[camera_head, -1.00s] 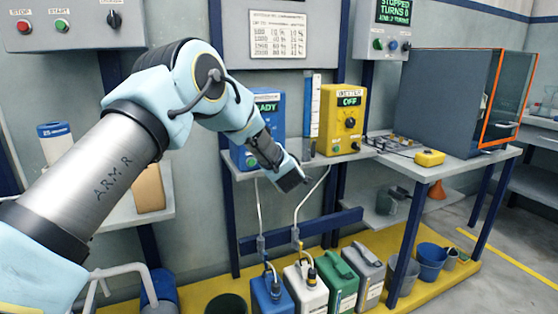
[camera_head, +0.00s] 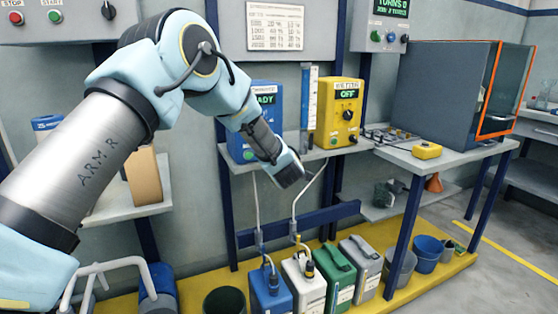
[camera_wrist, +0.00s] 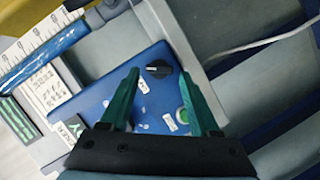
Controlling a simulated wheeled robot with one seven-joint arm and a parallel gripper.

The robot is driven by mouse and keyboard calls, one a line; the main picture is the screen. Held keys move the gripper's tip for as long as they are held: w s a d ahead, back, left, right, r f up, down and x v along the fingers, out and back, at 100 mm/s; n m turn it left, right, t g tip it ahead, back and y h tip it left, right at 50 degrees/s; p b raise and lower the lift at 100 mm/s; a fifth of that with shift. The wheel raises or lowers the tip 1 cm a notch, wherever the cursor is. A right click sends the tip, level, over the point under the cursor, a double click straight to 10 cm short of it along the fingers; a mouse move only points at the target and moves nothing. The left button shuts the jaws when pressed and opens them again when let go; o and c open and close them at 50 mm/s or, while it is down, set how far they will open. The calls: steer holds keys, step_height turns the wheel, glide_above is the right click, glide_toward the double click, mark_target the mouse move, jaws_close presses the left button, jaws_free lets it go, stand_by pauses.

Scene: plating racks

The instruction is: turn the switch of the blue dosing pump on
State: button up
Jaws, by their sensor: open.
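The blue dosing pump (camera_head: 265,98) stands on the grey shelf, partly hidden behind my arm. The visible part of its green display reads "ADY". In the wrist view the blue pump face (camera_wrist: 115,92) shows a black knob switch (camera_wrist: 158,69) and a green button (camera_wrist: 183,115). My gripper (camera_wrist: 158,73) is open and empty. Its teal fingertips appear on either side of the knob in the picture; I cannot tell whether they touch it or how far off they are. In the head view my gripper (camera_head: 290,172) is in front of the pump, low by the shelf edge.
A yellow pump (camera_head: 327,112) labelled "WETTER" with display "OFF" stands to the right, beyond a clear blue-backed measuring tube (camera_head: 308,105). A small yellow box (camera_head: 427,150) lies on the right bench.

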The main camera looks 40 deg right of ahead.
steer(key=v, duration=0.8)
steer(key=shift+b, duration=0.45)
steer(key=shift+f, duration=0.1)
